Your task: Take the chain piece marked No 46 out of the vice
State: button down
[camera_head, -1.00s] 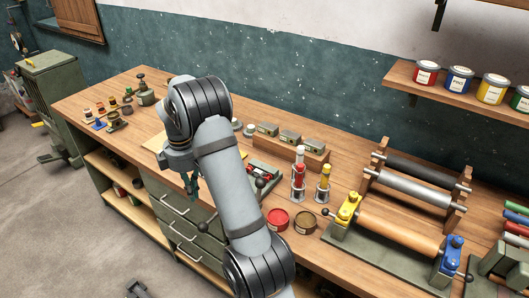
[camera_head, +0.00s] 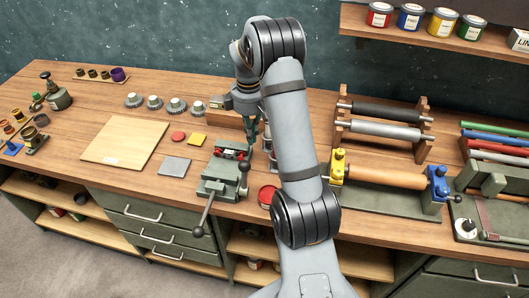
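The green vice (camera_head: 218,182) stands near the front edge of the bench, its long handle hanging over the edge. Small red pieces (camera_head: 232,154) show between its jaws; no No 46 mark is readable at this size. My gripper (camera_head: 251,145) points down just behind and to the right of the jaws, with dark teal fingers. The fingers are small and partly overlapped by my arm, so I cannot tell whether they are open or touch anything.
A pale wooden board (camera_head: 125,142), a grey plate (camera_head: 174,166), a red disc (camera_head: 178,137) and a yellow square (camera_head: 197,139) lie left of the vice. A red tin (camera_head: 267,195) is close on its right, partly behind my arm. A roller press (camera_head: 385,178) stands further right.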

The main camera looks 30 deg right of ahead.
aim_at(237, 154)
notch_tip(237, 154, down, 9)
jog(key=shift+a+p, duration=0.15)
jog(key=shift+p, duration=0.7)
jog(key=shift+w, duration=0.1)
jog(key=w+a+b, duration=0.1)
jog(key=w+a, duration=0.2)
jog(key=shift+w+a, duration=0.25)
jog(key=shift+a, duration=0.15)
jog(key=shift+s+d, duration=0.1)
jog(key=shift+r, duration=0.1)
notch_tip(237, 154, up, 10)
jog(key=p, duration=0.7)
